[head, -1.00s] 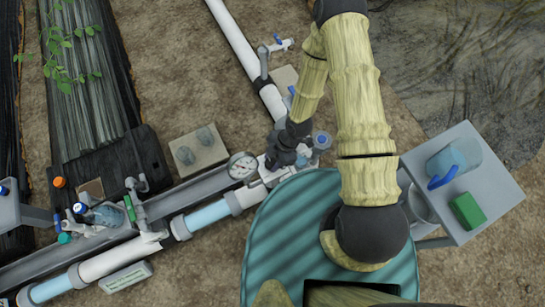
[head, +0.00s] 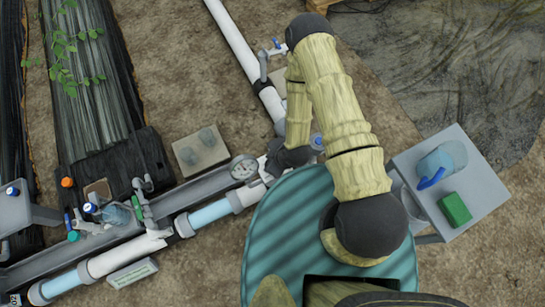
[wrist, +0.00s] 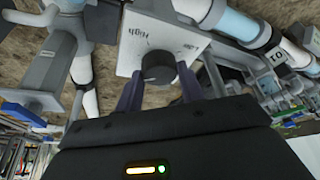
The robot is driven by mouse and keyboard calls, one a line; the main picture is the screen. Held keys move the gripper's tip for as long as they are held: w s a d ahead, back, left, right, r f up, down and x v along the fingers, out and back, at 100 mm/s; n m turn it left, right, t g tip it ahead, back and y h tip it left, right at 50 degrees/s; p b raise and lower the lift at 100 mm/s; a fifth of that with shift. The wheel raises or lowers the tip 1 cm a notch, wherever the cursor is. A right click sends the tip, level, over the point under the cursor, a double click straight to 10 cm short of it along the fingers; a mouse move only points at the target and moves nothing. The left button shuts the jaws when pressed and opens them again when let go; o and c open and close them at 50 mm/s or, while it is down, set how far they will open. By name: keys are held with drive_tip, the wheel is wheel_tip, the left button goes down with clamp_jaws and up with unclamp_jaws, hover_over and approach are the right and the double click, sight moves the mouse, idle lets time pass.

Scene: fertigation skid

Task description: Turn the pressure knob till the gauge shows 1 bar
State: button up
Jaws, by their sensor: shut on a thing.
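The pressure knob (wrist: 158,66) is black and round. It sits on a white plate (wrist: 180,42) marked "High" and, upside down, what looks like "Low". My gripper (wrist: 159,78) has one dark finger on each side of the knob and is shut on it. The round white-faced gauge (head: 244,167) shows in the head view, just left of my wrist. Its needle is too small to read. In the head view my dark wrist hides the knob and the fingertips.
White pipes with clear blue sections (head: 208,214) run diagonally beside the knob. A concrete block (head: 200,151) lies left of the gauge. A grey side table (head: 483,193) at the right bears a blue-handled jug (head: 442,160) and a green block (head: 455,208).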

drive_tip(key=shift+m+t+h+p, duration=0.4)
drive_tip(key=shift+m+p, duration=0.3)
drive_tip(key=shift+m, duration=0.5)
drive_tip(key=o, duration=1)
drive_tip(key=p+v, duration=1.1)
drive_tip(key=v, duration=0.6)
drive_tip(key=shift+r, duration=0.15)
drive_tip(key=shift+d, duration=0.15)
